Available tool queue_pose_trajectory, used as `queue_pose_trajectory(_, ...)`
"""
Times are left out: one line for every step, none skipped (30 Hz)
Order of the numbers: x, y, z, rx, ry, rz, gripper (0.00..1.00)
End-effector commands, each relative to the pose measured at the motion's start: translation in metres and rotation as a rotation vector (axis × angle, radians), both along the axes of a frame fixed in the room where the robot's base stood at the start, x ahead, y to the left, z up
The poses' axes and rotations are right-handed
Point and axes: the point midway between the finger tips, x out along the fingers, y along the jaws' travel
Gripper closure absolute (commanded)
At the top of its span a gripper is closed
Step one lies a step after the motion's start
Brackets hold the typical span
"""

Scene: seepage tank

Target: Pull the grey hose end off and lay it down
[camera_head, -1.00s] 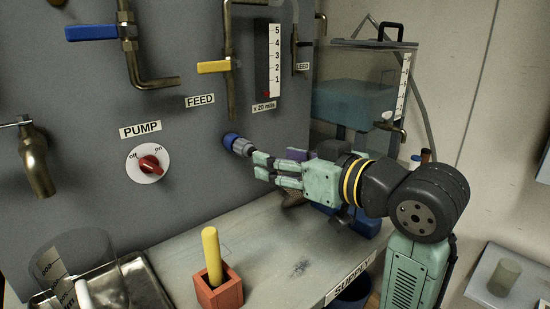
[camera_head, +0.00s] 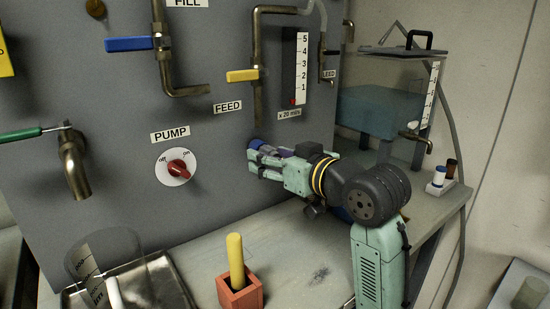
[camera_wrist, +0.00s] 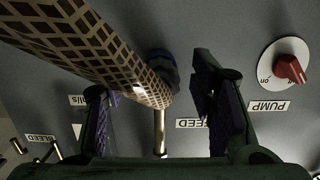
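The hose (camera_wrist: 95,45), with a brown and pale mesh pattern, runs in the wrist view from the upper left to a dark blue fitting (camera_wrist: 163,68) on the grey panel. In the head view the blue fitting (camera_head: 256,143) shows at the panel, just beyond my fingertips. My gripper (camera_head: 262,160) is close to the panel there, its fingers on either side of the hose end. In the wrist view my gripper (camera_wrist: 155,92) is open, with a gap at the right finger. The hose end is mostly hidden by my fingers in the head view.
The red pump knob (camera_head: 177,168) is on the panel to the left, and a yellow-handled feed valve (camera_head: 242,75) is above. A red block with a yellow rod (camera_head: 238,290) stands on the bench (camera_head: 300,250). A clear tank (camera_head: 385,110) is at the right.

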Motion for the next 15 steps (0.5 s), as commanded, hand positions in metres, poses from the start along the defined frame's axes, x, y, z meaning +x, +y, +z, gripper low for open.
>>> queue_pose_trajectory(-0.0001,0.0,0.0001,0.0,0.0,0.0,0.52)
queue_pose_trajectory(-0.0001,-0.0001,0.0001,0.0,0.0,0.0,0.54)
queue_pose_trajectory(-0.0001,-0.0001,0.0001,0.0,0.0,0.0,0.57)
queue_pose_trajectory(-0.0002,-0.0002,0.0001,0.0,0.0,0.0,0.59)
queue_pose_trajectory(-0.0002,-0.0002,0.0001,0.0,0.0,0.0,0.61)
queue_pose_trajectory(-0.0002,-0.0002,0.0001,0.0,0.0,0.0,0.64)
queue_pose_trajectory(-0.0003,-0.0001,0.0001,0.0,0.0,0.0,0.66)
queue_pose_trajectory(-0.0003,-0.0002,0.0003,0.0,0.0,0.0,0.68)
queue_pose_trajectory(-0.0004,-0.0001,0.0003,0.0,0.0,0.0,0.7)
queue_pose_trajectory(-0.0004,-0.0001,0.0003,0.0,0.0,0.0,0.72)
queue_pose_trajectory(-0.0004,-0.0001,0.0003,0.0,0.0,0.0,0.74)
queue_pose_trajectory(-0.0004,-0.0001,0.0003,0.0,0.0,0.0,0.77)
queue_pose_trajectory(-0.0004,-0.0001,0.0003,0.0,0.0,0.0,0.79)
queue_pose_trajectory(-0.0004,-0.0001,0.0003,0.0,0.0,0.0,0.81)
queue_pose_trajectory(-0.0004,-0.0001,0.0003,0.0,0.0,0.0,0.84)
